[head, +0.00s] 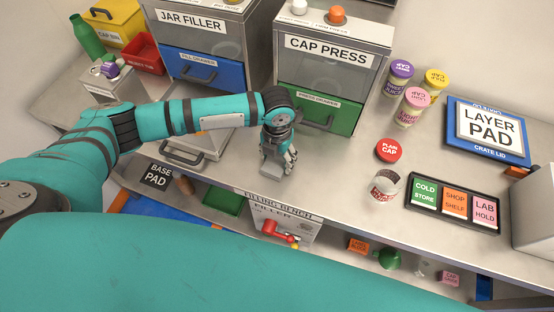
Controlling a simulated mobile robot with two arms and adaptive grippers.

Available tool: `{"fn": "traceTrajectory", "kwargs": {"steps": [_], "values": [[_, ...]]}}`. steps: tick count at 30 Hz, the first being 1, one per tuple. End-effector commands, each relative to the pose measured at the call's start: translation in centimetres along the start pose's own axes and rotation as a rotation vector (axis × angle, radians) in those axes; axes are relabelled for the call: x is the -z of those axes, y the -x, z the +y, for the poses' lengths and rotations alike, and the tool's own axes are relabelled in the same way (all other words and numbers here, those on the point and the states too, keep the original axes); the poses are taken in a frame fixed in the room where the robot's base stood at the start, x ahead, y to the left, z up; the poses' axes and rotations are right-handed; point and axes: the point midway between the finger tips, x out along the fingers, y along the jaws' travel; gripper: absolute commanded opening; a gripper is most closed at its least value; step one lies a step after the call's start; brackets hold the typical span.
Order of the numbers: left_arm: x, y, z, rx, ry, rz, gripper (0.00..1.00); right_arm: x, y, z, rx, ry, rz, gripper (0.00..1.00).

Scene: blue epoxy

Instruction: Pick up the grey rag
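My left gripper (277,160) points down over the bench (335,165), in front of the green drawer of the cap press. Its fingers are small and partly overlapped by its own body, so I cannot tell whether they are open or shut. A small light grey patch shows at its lower tip; I cannot tell whether this is the grey rag or part of the fingers. No other grey rag is plain in view. My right gripper is out of view.
The cap press (330,58) and jar filler (200,40) stand behind. The bench's front edge is close below the gripper.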

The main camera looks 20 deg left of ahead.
Motion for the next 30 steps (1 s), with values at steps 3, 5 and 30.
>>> {"fn": "traceTrajectory", "kwargs": {"steps": [3,5,30], "values": [[0.0,0.0,0.0,0.000,0.000,0.000,0.41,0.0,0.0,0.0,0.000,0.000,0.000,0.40],[0.0,0.0,0.0,0.000,0.000,0.000,0.38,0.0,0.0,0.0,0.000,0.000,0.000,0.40],[3.8,3.8,-3.8,0.005,-0.008,0.000,0.38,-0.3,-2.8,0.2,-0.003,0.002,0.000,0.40]]}}
